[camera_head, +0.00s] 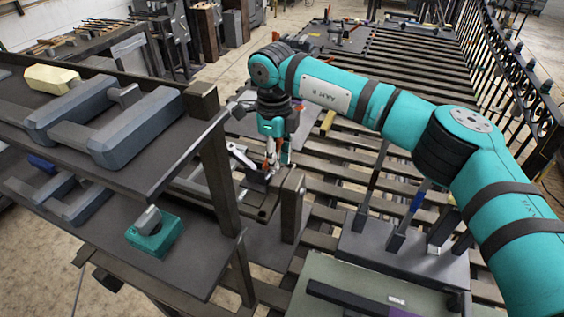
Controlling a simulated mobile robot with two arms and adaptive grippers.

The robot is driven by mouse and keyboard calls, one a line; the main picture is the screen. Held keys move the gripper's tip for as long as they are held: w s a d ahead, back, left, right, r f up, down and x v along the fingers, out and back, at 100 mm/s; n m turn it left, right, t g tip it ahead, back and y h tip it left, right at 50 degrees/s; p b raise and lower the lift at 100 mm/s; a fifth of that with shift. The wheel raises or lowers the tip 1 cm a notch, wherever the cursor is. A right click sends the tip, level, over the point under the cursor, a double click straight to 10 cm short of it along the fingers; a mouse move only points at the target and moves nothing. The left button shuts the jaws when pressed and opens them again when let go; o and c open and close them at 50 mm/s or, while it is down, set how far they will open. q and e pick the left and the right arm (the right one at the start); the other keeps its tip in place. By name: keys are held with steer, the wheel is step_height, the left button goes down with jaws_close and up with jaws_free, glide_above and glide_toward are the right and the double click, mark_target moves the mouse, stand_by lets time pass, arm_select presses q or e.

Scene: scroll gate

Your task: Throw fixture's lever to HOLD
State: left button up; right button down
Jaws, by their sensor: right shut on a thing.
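My right arm reaches in from the right, and my right gripper (274,160) points down at the dark fixture (262,186) on the slatted bench. The gripper is small in this view and is shut on what looks like the fixture's lever. The fingers and nearby parts hide most of the lever, and its exact position and any HOLD marking cannot be read. A light metal piece (240,156) shows just left of the fingers. My left gripper is not in view.
A two-level rack (218,170) with grey clamps and a teal block (154,232) stands close on the left. A dark block with upright tools (400,250) stands at the right, under my arm. An iron scroll gate (510,70) is at the far right.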

steer(key=shift+w+a+r+g+h, duration=0.1)
steer(key=shift+a+r+g+h, duration=0.1)
steer(key=shift+a+h, duration=0.2)
steer(key=shift+w+a+r+g+h, duration=0.1)
steer(key=shift+a+g+h, duration=0.15)
steer(key=shift+h, duration=0.25)
steer(key=c, duration=1.2)
jaws_free()
steer(key=shift+c, duration=0.2)
steer(key=v, duration=0.7)
steer(key=shift+r, duration=0.25)
steer(key=shift+a, duration=0.15)
